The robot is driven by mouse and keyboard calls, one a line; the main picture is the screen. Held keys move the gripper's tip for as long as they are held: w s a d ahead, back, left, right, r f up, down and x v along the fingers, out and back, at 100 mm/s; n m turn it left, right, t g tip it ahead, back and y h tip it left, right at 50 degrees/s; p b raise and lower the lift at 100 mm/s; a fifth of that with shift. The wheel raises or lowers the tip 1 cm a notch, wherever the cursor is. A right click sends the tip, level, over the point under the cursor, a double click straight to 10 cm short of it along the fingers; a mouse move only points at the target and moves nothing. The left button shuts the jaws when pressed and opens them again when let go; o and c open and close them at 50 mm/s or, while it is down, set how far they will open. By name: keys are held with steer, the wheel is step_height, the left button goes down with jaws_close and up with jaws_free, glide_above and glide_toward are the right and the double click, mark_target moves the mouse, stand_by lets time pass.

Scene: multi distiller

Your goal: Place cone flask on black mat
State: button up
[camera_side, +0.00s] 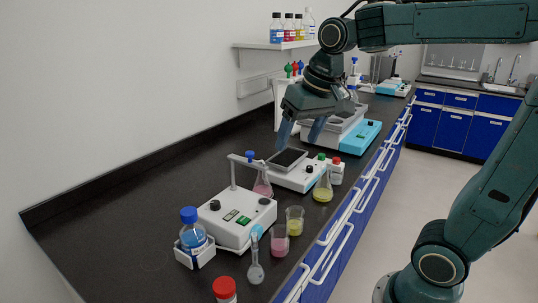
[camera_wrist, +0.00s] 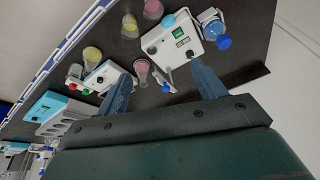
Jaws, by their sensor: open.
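Two cone flasks are in view. One with yellow liquid (camera_side: 323,192) stands on the dark bench, right of a small white device; it also shows in the wrist view (camera_wrist: 92,54). One with pink liquid (camera_side: 263,186) stands beside a larger white device, under its rod; it also shows in the wrist view (camera_wrist: 141,70). The flat black square (camera_side: 287,161) on top of the small device appears to be the black mat. My gripper (camera_side: 302,135) is open and empty, above and behind this square. Its two fingers show spread apart in the wrist view (camera_wrist: 162,78).
Beakers with yellow (camera_side: 295,221) and pink (camera_side: 279,242) liquid and a slim flask (camera_side: 255,265) stand near the front edge. A blue-capped bottle (camera_side: 192,232) sits in a white holder at left. A blue-and-white machine (camera_side: 345,130) stands behind. The bench's left part is clear.

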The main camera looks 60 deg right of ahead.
steer(key=s+a+f+n+t, duration=0.1)
steer(key=s+a+f+n, duration=0.1)
steer(key=s, duration=0.4)
steer(key=s+a+f+n, duration=0.2)
steer(key=s, duration=0.4)
steer(key=shift+f+t, duration=0.35)
steer(key=shift+t, duration=0.05)
